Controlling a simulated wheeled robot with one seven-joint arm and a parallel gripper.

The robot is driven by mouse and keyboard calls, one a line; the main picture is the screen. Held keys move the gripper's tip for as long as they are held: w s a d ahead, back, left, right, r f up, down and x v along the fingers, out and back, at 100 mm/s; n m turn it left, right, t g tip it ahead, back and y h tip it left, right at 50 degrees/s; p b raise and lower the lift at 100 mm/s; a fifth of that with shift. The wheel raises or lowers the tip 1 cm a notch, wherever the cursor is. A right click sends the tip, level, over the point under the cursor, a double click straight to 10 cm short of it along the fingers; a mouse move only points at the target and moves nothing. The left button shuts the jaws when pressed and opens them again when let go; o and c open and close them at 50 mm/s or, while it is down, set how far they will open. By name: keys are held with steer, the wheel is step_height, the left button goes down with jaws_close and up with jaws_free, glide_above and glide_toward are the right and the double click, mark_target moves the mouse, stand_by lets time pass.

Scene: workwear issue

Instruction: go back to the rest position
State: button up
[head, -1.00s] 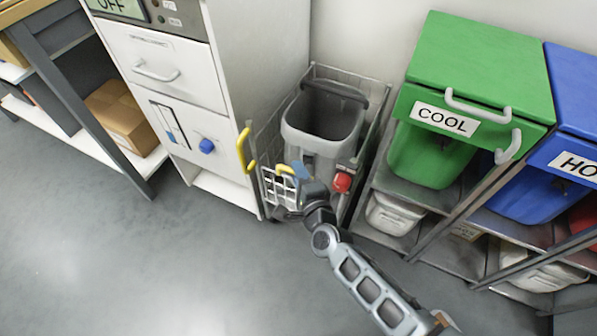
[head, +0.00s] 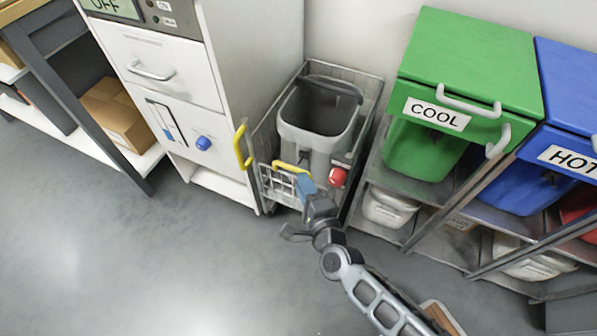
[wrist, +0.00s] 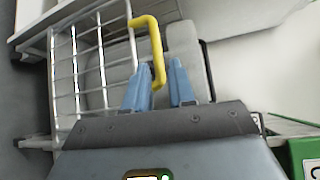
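My gripper (head: 303,184) is in front of the wire cart (head: 262,140), just below and beside its yellow front handle (head: 290,167). In the wrist view, the two blue fingers of my gripper (wrist: 160,75) stand apart with a gap between them. The yellow handle (wrist: 158,45) shows beyond and between the fingertips there; contact cannot be told. My arm reaches in from the lower right.
A grey bin (head: 318,125) stands in the cart. A white cabinet (head: 165,70) with a blue knob is at left. Green COOL (head: 470,70) and blue HOT (head: 570,90) bins stand on a rack at right. The floor (head: 130,260) at lower left is clear.

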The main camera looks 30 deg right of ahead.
steer(key=shift+s+a+r, duration=0.1)
steer(key=shift+s+a, duration=0.05)
steer(key=shift+s, duration=0.6)
steer(key=s+r+n+y, duration=0.1)
steer(key=s+r+n, duration=0.4)
steer(key=s, duration=0.4)
steer(key=s+d+r+n+y, duration=0.1)
steer(key=s+r+n, duration=0.35)
steer(key=s, duration=0.45)
steer(key=s+r+n, duration=0.5)
steer(key=s+n, duration=0.1)
steer(key=s, duration=0.3)
steer(key=s+r+n+p, duration=0.3)
steer(key=r+p, duration=0.3)
steer(key=r, duration=0.5)
steer(key=s+r+n+g+p, duration=0.1)
steer(key=s+r+n+p, duration=0.1)
steer(key=r+p, duration=0.5)
step_height(320, 180, up, 5)
steer(key=shift+s+f+n+g+y, duration=0.1)
steer(key=shift+s+n+g+y, duration=0.2)
steer(key=shift+s+n, duration=0.15)
steer(key=shift+o, duration=0.4)
steer(key=shift+w+a, duration=0.1)
